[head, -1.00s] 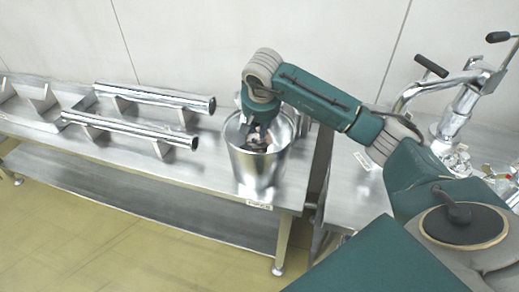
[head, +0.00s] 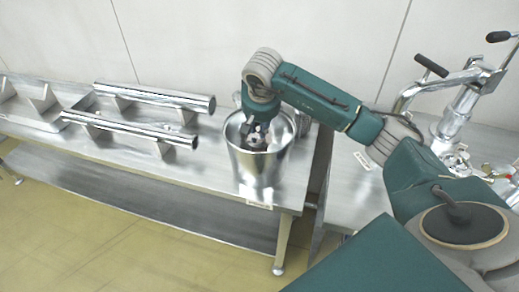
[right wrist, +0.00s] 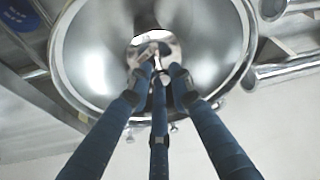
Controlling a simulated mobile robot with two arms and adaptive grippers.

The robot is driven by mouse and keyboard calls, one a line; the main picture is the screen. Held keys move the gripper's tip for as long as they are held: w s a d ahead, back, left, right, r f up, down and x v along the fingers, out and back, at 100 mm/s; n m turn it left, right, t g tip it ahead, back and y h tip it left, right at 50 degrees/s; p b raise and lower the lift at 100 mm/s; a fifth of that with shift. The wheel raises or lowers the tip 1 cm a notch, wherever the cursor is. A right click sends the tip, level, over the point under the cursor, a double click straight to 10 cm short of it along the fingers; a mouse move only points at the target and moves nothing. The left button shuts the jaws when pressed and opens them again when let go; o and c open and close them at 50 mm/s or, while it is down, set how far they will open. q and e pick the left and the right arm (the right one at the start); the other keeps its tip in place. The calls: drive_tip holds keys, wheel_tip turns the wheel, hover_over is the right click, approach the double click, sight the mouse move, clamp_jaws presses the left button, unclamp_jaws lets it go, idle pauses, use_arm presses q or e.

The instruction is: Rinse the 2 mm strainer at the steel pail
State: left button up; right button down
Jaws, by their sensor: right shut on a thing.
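The steel pail (head: 262,172) stands upright at the right end of the left bench, and its round rim also shows in the right wrist view (right wrist: 70,85). My right gripper (head: 257,138) points down inside the pail's mouth. In the right wrist view its three dark fingers (right wrist: 158,72) close together on a small shiny round piece with a short stem, which I take for the strainer (right wrist: 172,46). It is over or in the pail's bottom; I cannot tell whether it touches. Its mesh and size mark cannot be made out. My left gripper is not in view.
Two steel tubes (head: 155,95) lie on supports on the left bench (head: 200,172). A small tag (head: 258,205) is at the bench edge before the pail. A second bench (head: 345,195) on the right carries a steel fixture with black-ended handles (head: 460,108).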

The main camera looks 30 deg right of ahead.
drive_tip(key=shift+r, duration=0.1)
idle(0.4)
wheel_tip(320, 180, up, 22)
drive_tip(key=p, duration=1.5)
idle(0.8)
drive_tip(key=shift+r, duration=0.1)
idle(1.9)
wheel_tip(320, 180, up, 4)
drive_tip(key=p, duration=0.3)
idle(0.8)
